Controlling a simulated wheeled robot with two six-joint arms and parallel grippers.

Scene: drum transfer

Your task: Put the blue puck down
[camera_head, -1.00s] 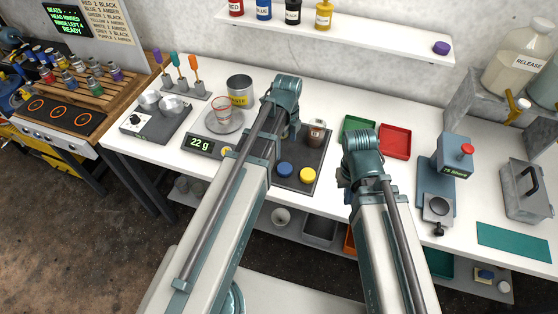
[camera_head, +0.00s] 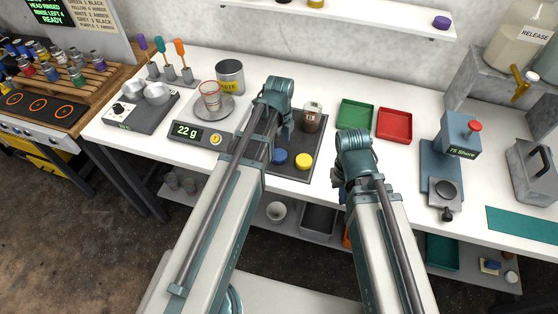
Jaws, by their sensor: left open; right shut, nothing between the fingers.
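The blue puck (camera_head: 279,157) lies on the dark mat (camera_head: 290,172), just left of a yellow puck (camera_head: 303,161). My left arm passes close beside the blue puck in the head view. My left gripper (camera_head: 286,127) is open over the mat, beyond the puck, and its fingers are mostly hidden by my own wrist. My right gripper (camera_head: 341,194) is shut and empty near the table's front edge, right of the mat, and is partly hidden by its arm.
A brown-filled jar (camera_head: 312,118) stands at the mat's back. Green (camera_head: 356,114) and red (camera_head: 394,125) trays lie to the right. A scale (camera_head: 188,134) reading 22 g, with a cup (camera_head: 210,97), stands to the left. A press (camera_head: 460,135) stands further right.

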